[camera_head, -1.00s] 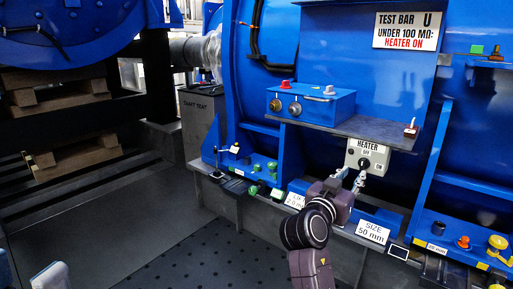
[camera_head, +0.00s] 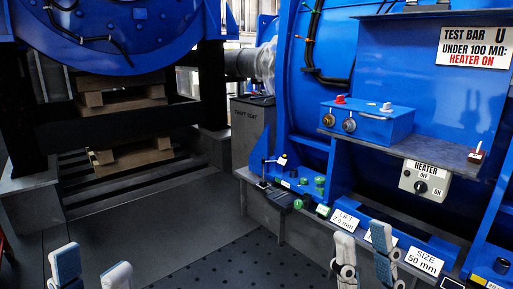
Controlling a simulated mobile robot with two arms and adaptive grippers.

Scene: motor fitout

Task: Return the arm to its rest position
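My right gripper (camera_head: 364,245) is at the bottom edge, right of centre, with its two grey-white fingers apart and nothing between them. It appears in front of the labelled ledge, and its arm is out of view. My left gripper (camera_head: 92,262) is at the bottom left over the dark floor. Its two fingers are apart and empty. The heater switch box (camera_head: 425,182) is on the blue machine, above and to the right of my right gripper and clear of it. Its black knob (camera_head: 421,187) is too small to read its setting for certain.
The blue machine fills the right side, with a shelf (camera_head: 430,150) and a control box (camera_head: 368,120). A ledge below carries green and dark parts and size labels (camera_head: 424,261). Wooden pallets (camera_head: 133,157) lie at the back left. The floor (camera_head: 150,225) between is clear.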

